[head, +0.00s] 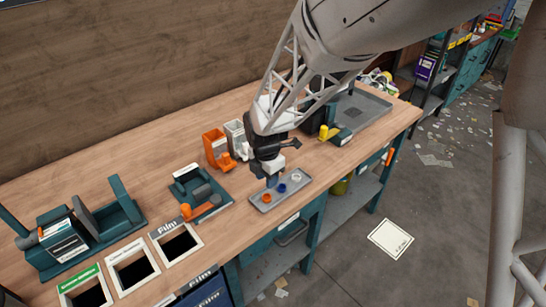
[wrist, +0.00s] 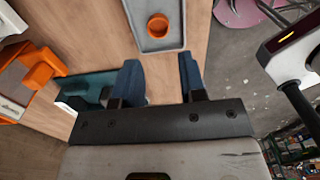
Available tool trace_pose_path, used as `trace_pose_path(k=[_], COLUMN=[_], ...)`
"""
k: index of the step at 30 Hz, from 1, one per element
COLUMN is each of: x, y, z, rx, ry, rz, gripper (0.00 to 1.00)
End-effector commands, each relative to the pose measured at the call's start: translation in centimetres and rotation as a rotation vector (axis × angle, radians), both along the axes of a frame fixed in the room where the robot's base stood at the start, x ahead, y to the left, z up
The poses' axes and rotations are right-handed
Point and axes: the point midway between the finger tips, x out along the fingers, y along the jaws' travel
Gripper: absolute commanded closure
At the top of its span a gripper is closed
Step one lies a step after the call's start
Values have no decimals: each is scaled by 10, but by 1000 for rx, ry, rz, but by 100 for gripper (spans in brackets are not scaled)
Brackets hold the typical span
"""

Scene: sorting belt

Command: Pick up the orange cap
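The orange cap (head: 267,198) lies at the left end of a small grey tray (head: 262,206) near the table's front edge. In the wrist view the orange cap (wrist: 158,26) sits alone in the visible end of the tray (wrist: 177,41), ahead of my fingers. A blue cap (head: 282,188) and a white cap (head: 296,177) lie in the same tray. My gripper (head: 271,181) points down by the tray's back side in the head view. In the wrist view my gripper (wrist: 161,74) has its two blue fingers apart, with nothing between them.
A teal device (head: 199,191) with an orange part stands left of the tray. Orange (head: 214,147) and white (head: 235,138) holders stand behind. Framed openings (head: 133,267) lie at the front left. A larger grey tray (head: 372,104) is at the right.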

Motion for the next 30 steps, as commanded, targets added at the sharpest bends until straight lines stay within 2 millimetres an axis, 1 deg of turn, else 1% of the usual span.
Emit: trace_pose_path(k=[2, 13, 23, 30], x=[1, 1, 1, 1], y=[2, 3, 3, 3], z=[-3, -5, -27, -29], rx=[-1, -1, 0, -1], ry=[2, 2, 1, 1], rz=[18, 21, 20, 20], gripper=[62, 62, 62, 62])
